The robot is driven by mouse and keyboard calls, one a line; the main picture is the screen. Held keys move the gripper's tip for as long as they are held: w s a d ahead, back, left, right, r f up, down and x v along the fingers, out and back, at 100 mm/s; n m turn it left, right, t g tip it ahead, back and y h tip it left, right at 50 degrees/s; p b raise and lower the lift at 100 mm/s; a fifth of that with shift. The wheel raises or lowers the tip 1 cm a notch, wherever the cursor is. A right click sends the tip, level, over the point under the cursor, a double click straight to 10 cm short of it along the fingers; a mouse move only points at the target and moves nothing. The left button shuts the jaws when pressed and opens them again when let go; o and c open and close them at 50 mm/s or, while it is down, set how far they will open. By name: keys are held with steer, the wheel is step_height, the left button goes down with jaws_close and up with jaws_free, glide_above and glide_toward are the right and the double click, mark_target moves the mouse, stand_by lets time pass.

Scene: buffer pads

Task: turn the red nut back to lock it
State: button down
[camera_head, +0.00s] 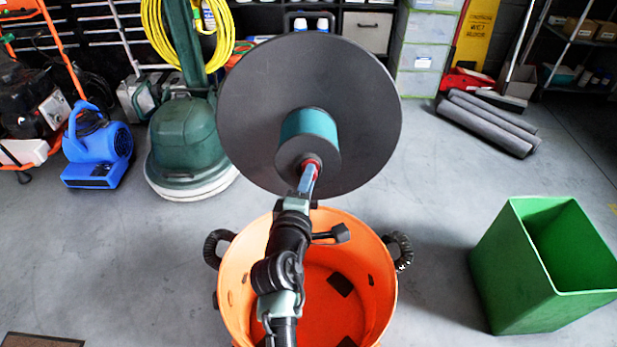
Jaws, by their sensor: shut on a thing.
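The red nut (312,161) shows as a small red patch at the middle of a grey round end face (290,160). That face is the near end of a teal cylinder (312,128) that stands out from a large dark grey disc (350,80). My gripper (309,172) reaches up from below and is shut on the red nut. The fingers hide most of the nut, so its turn angle and how tightly it sits cannot be told.
An orange tub (380,270) with black handles stands below the disc, under my arm. An open green bin (500,260) stands at right. A green floor machine (183,135) and a blue blower (97,145) stand at left. Grey rolls (490,125) lie at back right. Floor between is clear.

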steer(key=shift+m+p, duration=0.35)
steer(key=shift+m, duration=0.85)
steer(key=shift+g, duration=0.3)
steer(key=c, duration=0.7)
jaws_free()
steer(key=shift+o, duration=0.2)
steer(key=shift+r, duration=0.1)
steer(key=p+v, duration=0.3)
steer(key=v, duration=1)
